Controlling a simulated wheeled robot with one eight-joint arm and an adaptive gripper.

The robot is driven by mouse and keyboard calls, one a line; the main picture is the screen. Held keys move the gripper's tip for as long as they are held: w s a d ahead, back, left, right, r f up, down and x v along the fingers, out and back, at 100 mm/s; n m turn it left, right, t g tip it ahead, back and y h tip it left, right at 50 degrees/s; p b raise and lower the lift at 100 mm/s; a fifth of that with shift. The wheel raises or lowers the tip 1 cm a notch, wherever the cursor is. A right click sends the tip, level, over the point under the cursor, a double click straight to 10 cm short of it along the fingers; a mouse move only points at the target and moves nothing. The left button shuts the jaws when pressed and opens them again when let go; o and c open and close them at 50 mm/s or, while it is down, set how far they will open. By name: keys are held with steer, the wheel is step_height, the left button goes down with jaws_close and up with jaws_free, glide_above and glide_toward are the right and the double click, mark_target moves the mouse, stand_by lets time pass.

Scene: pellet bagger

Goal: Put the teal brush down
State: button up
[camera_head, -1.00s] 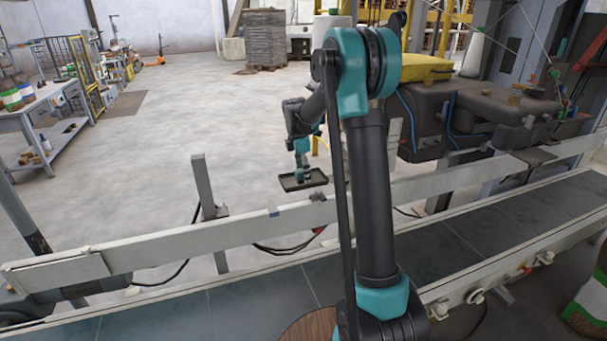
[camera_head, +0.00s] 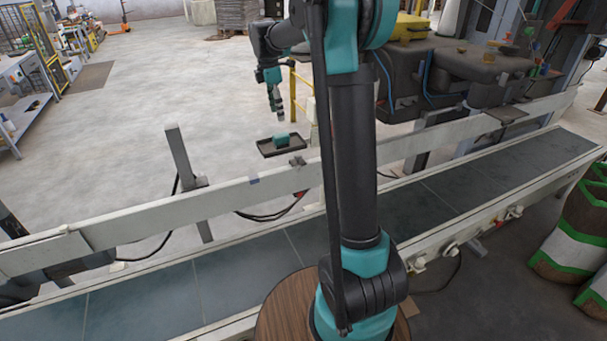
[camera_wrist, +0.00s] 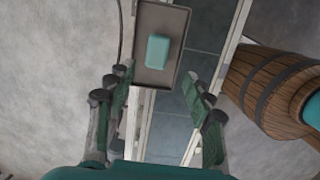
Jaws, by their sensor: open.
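In the wrist view the brush (camera_wrist: 158,51) is a teal block flat on the grey-brown tray (camera_wrist: 150,80), clear of the tray's edges. My gripper (camera_head: 278,116) hangs above the tray, with a visible gap between it and the brush. In the wrist view my gripper's two fingers (camera_wrist: 157,78) are spread wide apart with nothing between them.
A conveyor (camera_head: 460,205) with a pale side rail (camera_head: 110,227) runs across the front. A grey post (camera_head: 182,155) stands left of the tray. Dark machinery (camera_head: 450,70) is at the right, and filled sacks (camera_head: 572,235) at the far right. Floor behind the tray is clear.

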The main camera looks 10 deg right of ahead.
mark_target(281, 135)
steer(key=s+d+f+m+t, duration=0.1)
steer(key=s+f+m, duration=0.5)
steer(key=s, duration=0.5)
steer(key=s+d+f+m+t+y, duration=0.1)
steer(key=s+f+m, duration=0.4)
steer(key=s, duration=0.7)
steer(key=s+d+f+m+t, duration=0.1)
steer(key=s+d+f+m, duration=0.2)
steer(key=s+f+m, duration=0.3)
steer(key=s+m, duration=0.2)
steer(key=s, duration=0.3)
steer(key=shift+s+f+m+t, duration=0.15)
steer(key=shift+f+m+t, duration=0.2)
steer(key=shift+m+t, duration=0.05)
steer(key=shift+o, duration=0.6)
